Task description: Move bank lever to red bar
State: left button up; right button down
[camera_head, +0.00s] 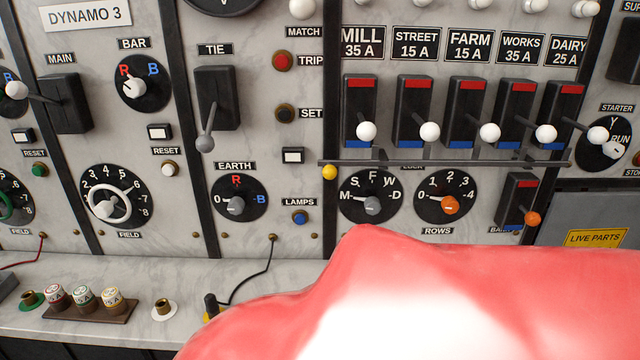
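The bank lever (533,218) has an orange knob and sits on a small black switch box at the lower right of the panel. The box has a red bar (523,183) at its top. The knob stands low on the box, well below the red bar and toward the blue end. The label beneath is partly hidden and only its first letters show. Neither gripper can be made out. A large smooth red and white shape, very close to the camera, covers the lower right and hides whatever is behind it.
Several white-knobbed levers (431,131) stand in a row above, with a dark lock bar (445,163) under them. The rows dial (449,196) is left of the bank lever. A grey box with a live parts sign (596,238) is to its right. A marble ledge (140,318) runs below.

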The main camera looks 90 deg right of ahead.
aim_at(533, 219)
jog(key=z, duration=0.5)
jog(key=j+z, duration=0.1)
jog(key=z, duration=0.4)
jog(key=k+z, duration=0.1)
jog(key=z, duration=2.75)
jog(key=k+l, duration=0.05)
